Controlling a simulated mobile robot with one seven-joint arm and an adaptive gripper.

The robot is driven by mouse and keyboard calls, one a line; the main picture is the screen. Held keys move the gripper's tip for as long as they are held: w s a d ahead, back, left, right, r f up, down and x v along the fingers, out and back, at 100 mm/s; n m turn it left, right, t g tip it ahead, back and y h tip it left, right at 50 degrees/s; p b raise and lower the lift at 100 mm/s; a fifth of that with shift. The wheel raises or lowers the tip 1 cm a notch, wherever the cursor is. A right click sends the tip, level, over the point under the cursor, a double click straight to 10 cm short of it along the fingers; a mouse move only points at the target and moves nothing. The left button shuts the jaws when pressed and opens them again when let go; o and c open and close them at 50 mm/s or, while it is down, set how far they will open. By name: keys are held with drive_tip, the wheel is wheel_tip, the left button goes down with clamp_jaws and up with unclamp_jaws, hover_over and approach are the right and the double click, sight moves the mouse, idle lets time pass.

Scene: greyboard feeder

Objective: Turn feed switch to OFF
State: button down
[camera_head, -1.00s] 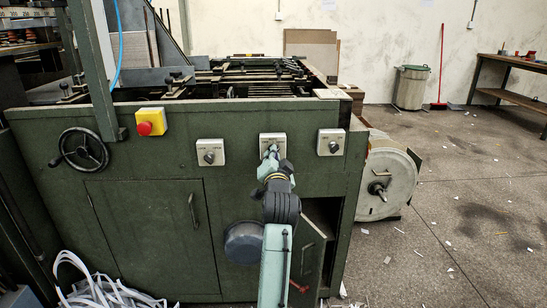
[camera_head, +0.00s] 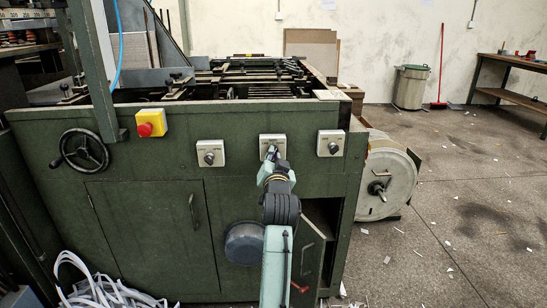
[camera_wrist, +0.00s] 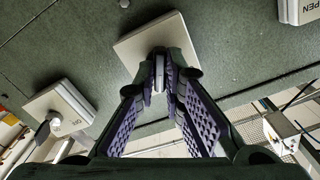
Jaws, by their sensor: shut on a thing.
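A neighbouring switch plate (camera_wrist: 62,105) in the wrist view carries lettering that seems to include OFF.
A yellow box with a red button (camera_head: 150,123) and a black handwheel (camera_head: 83,150) are to the left. A small door (camera_head: 307,262) stands open below my arm, beside a round dark pan (camera_head: 244,243). A large roll (camera_head: 385,185) sits at the right.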

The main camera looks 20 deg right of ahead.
drive_tip(key=shift+d+n, duration=0.1)
drive_tip(key=shift+n, duration=6.9)
drive_tip(key=c, duration=1.7)
unclamp_jaws()
